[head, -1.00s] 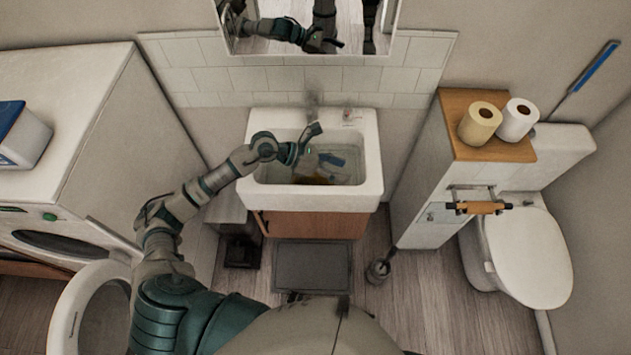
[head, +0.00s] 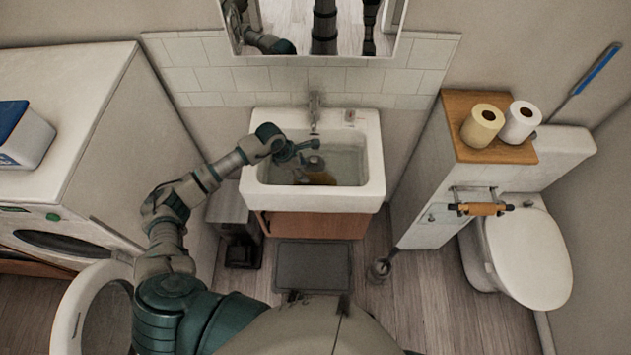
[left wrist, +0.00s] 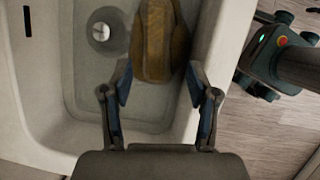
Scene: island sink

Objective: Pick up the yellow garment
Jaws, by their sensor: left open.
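The yellow-brown garment (head: 322,178) lies in the white sink (head: 372,189), partly hidden by my left gripper in the head view. In the left wrist view the garment (left wrist: 157,40) is a bunched, rounded shape, running out of the picture at the top. My left gripper (head: 308,162) is over the sink and points down into it. The left wrist view shows its two blue-padded fingers (left wrist: 158,82) spread apart, with the garment's near end between and just beyond their tips. I cannot tell whether they touch it. My right gripper is out of view.
The sink's rim and faucet (head: 314,113) surround the hand, with a mirror (head: 290,25) above. A washing machine with an open round door (head: 75,308) stands at left.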

